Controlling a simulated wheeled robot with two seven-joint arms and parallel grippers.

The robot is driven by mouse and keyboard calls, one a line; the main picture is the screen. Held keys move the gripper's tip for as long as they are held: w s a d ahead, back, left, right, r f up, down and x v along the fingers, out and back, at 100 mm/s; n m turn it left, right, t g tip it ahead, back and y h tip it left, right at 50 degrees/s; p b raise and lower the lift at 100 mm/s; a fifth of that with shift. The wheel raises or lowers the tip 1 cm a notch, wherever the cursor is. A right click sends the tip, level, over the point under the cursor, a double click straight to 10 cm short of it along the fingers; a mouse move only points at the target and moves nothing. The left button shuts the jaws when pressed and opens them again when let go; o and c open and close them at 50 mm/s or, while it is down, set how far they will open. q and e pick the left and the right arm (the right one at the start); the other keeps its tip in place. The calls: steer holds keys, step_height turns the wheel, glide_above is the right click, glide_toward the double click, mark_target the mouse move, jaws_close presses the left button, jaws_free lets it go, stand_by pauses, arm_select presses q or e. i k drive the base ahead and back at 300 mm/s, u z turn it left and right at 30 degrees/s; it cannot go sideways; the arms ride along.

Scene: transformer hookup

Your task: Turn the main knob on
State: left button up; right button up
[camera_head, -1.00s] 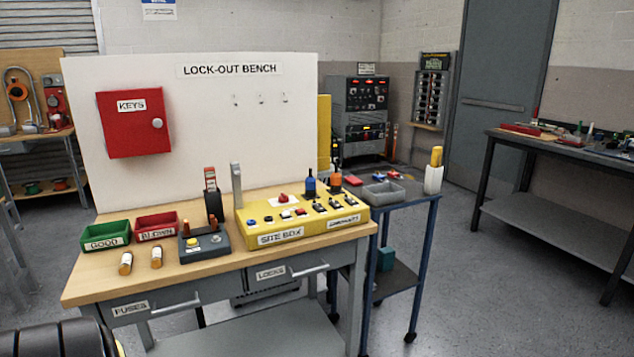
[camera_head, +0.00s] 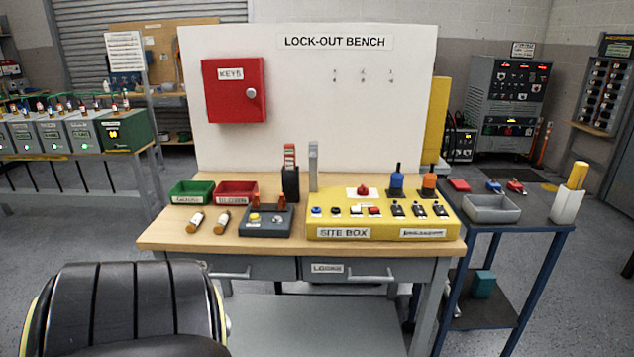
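The yellow site box (camera_head: 328,216) stands on the right half of the lock-out bench. A red knob (camera_head: 364,191) sits on a white plate at the back of its top. A row of small buttons (camera_head: 355,211) and black switches (camera_head: 420,209) runs along its front. No label reading "main" is legible, so I cannot tell which control is the main knob. Neither gripper is in view, and nothing touches the box.
The wooden bench top (camera_head: 170,237) also holds a green bin (camera_head: 190,193), a red bin (camera_head: 236,193), two fuses and a small grey box (camera_head: 265,225). A red key cabinet (camera_head: 234,90) hangs behind. A cart (camera_head: 520,205) stands close on the right.

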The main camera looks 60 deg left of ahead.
mark_target(362, 190)
steer(key=u, duration=2.1)
